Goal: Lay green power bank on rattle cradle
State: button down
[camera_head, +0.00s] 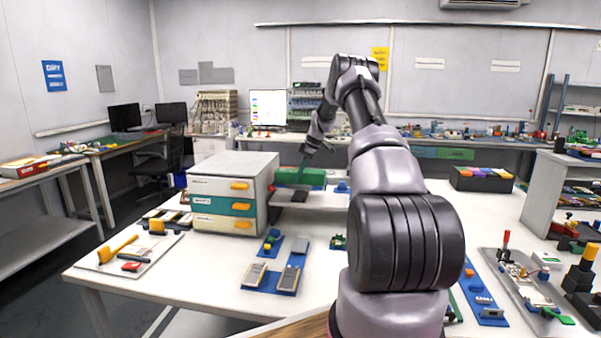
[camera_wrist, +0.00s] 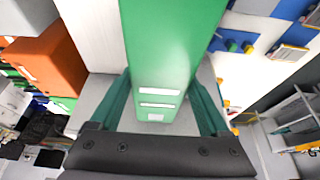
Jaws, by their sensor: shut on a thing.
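The green power bank (camera_wrist: 160,45) is between my gripper's two green fingers (camera_wrist: 160,105) in the wrist view. It is a long green block with white label marks near its gripper end, and its far end runs out of the frame. My gripper (camera_head: 303,168) shows in the head view beside the white drawer cabinet, at a green block (camera_head: 312,177) that looks like the power bank. A grey platform (camera_head: 318,201) with a dark pad lies just below and in front of it; I cannot tell whether this is the rattle cradle, or whether the block touches it.
The white drawer cabinet (camera_head: 233,192) with orange handles stands close left of my gripper. Blue mats with small parts (camera_head: 272,278) lie in front. A black box with coloured tops (camera_head: 482,179) stands at the right. Some white table between them is clear.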

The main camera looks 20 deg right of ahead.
jog(key=shift+f, duration=0.65)
grip_release()
jog(key=v, duration=1.1)
